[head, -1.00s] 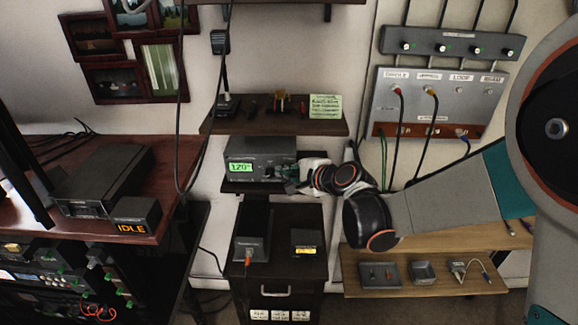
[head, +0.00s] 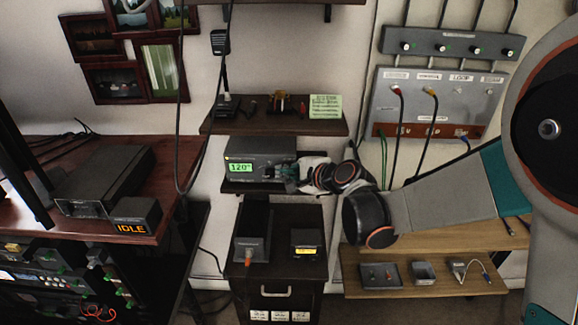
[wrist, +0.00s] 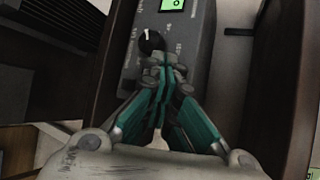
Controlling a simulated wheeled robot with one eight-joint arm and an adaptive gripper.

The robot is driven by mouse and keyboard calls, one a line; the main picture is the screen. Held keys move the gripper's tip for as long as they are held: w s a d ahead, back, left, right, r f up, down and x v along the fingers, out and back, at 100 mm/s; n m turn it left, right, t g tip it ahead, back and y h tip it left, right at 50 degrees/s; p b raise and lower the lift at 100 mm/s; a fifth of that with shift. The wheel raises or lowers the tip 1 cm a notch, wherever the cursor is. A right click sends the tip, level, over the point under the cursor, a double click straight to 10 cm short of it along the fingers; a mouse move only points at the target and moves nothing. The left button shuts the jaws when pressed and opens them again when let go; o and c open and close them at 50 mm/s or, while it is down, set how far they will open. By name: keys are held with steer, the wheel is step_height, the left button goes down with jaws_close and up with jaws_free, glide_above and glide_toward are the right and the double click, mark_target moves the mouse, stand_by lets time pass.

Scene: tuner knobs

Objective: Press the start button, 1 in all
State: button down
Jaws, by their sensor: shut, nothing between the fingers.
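A dark grey control box (head: 270,150) with a green display (head: 241,168) reading about 120° sits on the middle wall shelf. In the wrist view its front panel (wrist: 196,40) shows a black knob (wrist: 151,41) with a white pointer mark, and part of the green display (wrist: 172,4). My gripper (wrist: 163,68) is shut and empty, its teal fingers together at the panel just below the knob in that view. In the head view my gripper (head: 288,179) covers the right part of the panel. I cannot make out a start button; the fingertips may hide it. Contact is unclear.
A small box reading IDLE (head: 132,215) stands on the left desk (head: 35,180). A dark cabinet (head: 285,278) below the shelf carries two small devices. A wall panel with cables (head: 437,102) and a wooden bench (head: 420,283) are at the right.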

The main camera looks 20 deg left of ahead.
stand_by(0.4)
steer(key=shift+s+d, duration=0.2)
steer(key=shift+s, duration=0.55)
steer(key=shift+s+d, duration=0.2)
steer(key=shift+s, duration=0.6)
steer(key=shift+s+d, duration=0.2)
steer(key=shift+s, duration=0.6)
steer(key=shift+s+d, duration=0.2)
steer(key=shift+s, duration=0.6)
